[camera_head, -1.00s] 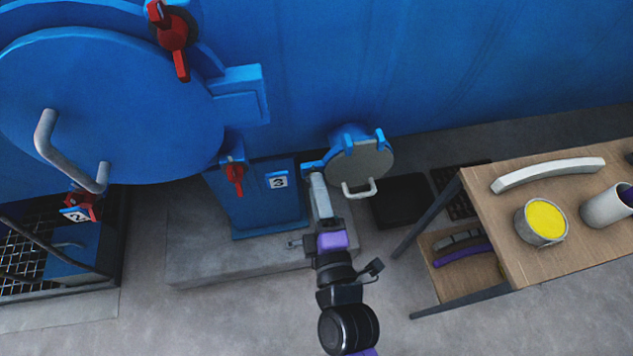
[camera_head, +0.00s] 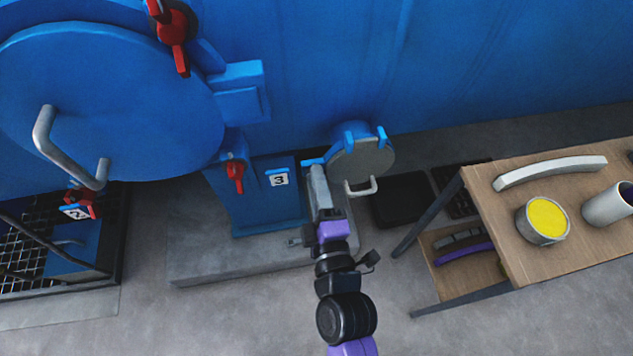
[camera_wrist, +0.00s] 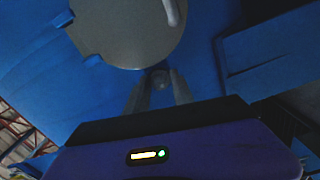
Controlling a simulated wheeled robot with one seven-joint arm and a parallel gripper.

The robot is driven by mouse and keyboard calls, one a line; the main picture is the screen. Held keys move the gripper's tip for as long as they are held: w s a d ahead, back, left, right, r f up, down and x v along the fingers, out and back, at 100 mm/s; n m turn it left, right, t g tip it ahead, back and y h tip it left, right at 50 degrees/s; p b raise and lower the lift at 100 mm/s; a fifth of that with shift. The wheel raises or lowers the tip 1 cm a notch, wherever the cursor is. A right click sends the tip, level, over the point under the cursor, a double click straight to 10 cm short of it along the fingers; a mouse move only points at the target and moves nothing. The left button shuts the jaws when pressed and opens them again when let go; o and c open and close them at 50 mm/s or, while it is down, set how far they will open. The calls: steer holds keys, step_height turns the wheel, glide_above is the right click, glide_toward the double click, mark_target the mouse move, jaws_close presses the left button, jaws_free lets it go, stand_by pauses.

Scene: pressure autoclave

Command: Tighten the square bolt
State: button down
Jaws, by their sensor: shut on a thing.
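The square bolt (camera_wrist: 160,80) seems to be the small dark piece between my fingertips in the wrist view; its shape is too dim to make out. My gripper (camera_wrist: 159,88) is shut on it, with one grey finger on each side. In the head view my gripper (camera_head: 317,172) reaches up to the left edge of a small round grey hatch cover (camera_head: 368,160). There my own gripper hides the bolt. The cover has a pale handle and blue lugs, and it also shows in the wrist view (camera_wrist: 120,35).
A large blue autoclave door (camera_head: 130,110) with red clamps stands at the left. A blue pedestal (camera_head: 255,210) marked 3 is left of my gripper. A wooden table (camera_head: 560,240) at the right holds a yellow-topped can (camera_head: 545,219), a curved handle (camera_head: 550,172) and a grey cup (camera_head: 608,205).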

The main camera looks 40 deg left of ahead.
steer(key=m+b, duration=0.1)
steer(key=m, duration=0.2)
steer(key=shift+m, duration=0.3)
steer(key=c, duration=1.4)
jaws_free()
steer(key=shift+c, duration=0.2)
steer(key=shift+s+d, duration=0.1)
steer(key=b+v, duration=0.1)
steer(key=v, duration=0.6)
steer(key=shift+s+d+b, duration=0.2)
steer(key=shift+b, duration=0.15)
steer(key=shift+f, duration=0.1)
